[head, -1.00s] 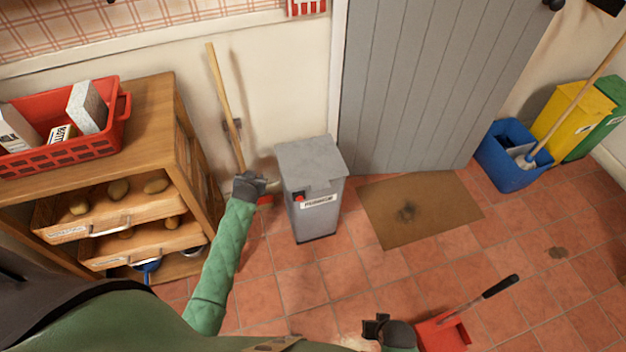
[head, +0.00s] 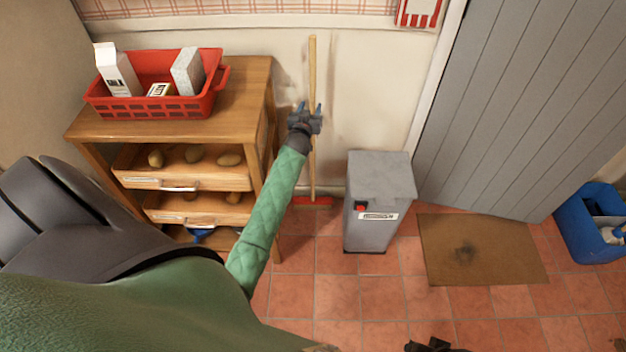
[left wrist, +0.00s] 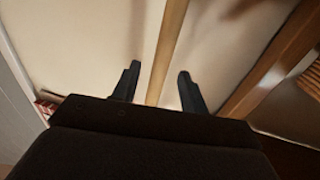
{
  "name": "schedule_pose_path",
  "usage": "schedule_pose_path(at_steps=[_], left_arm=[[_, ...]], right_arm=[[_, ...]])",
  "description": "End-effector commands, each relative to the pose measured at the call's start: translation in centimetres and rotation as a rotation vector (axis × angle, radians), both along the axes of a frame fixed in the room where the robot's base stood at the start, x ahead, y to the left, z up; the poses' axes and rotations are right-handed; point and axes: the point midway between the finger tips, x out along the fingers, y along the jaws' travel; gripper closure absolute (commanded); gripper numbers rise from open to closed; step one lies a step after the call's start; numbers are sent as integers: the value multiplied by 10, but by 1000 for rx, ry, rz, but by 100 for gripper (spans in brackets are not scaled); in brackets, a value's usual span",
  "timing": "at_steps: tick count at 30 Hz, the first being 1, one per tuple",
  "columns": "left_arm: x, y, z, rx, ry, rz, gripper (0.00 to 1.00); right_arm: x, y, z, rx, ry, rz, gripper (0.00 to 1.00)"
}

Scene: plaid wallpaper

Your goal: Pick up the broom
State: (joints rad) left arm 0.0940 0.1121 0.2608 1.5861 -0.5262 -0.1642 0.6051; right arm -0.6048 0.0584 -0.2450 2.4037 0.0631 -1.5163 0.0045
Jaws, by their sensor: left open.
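The broom (head: 313,72) stands upright against the cream wall between the wooden shelf unit and the grey bin. Its red head (head: 314,203) rests on the tiled floor. My left gripper (head: 311,108) is open at the upper half of the broom's handle. In the left wrist view the wooden handle (left wrist: 167,50) runs between the two spread fingers (left wrist: 158,80), with a gap on each side. My right gripper (head: 430,346) shows only as a dark piece at the bottom edge, too cut off to read.
The wooden shelf unit (head: 245,85), with a red crate (head: 150,107) on top, is close on the left. A brown mat (head: 500,265) lies before the grey door (head: 510,110). A blue bucket (head: 580,225) is at right.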

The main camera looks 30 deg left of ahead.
Motion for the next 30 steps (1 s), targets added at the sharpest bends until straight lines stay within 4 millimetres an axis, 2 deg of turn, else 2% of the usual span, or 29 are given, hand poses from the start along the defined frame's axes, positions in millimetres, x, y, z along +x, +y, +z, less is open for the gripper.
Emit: schedule_pose_path(at_steps=[4, 9, 18, 19, 25, 30], left_arm=[[20, 9, 7, 1, -1, 0, 56], [35, 14, 4, 1, 0, 0, 56], [39, 15, 3, 1, 0, 0, 56], [39, 15, 3, 1, 0, 0, 58], [38, 15, 3, 1, 0, 0, 98], [39, 15, 4, 2, -2, 0, 100]], right_arm=[[-3, -9, 14, -20, 22, -9, 63], [-5, -14, 15, -30, 35, -12, 63], [-7, -16, 15, -34, 42, -14, 63], [-7, -15, 15, -34, 42, -14, 63], [-7, -15, 16, -34, 40, -13, 63], [-6, -15, 16, -32, 38, -13, 63]])
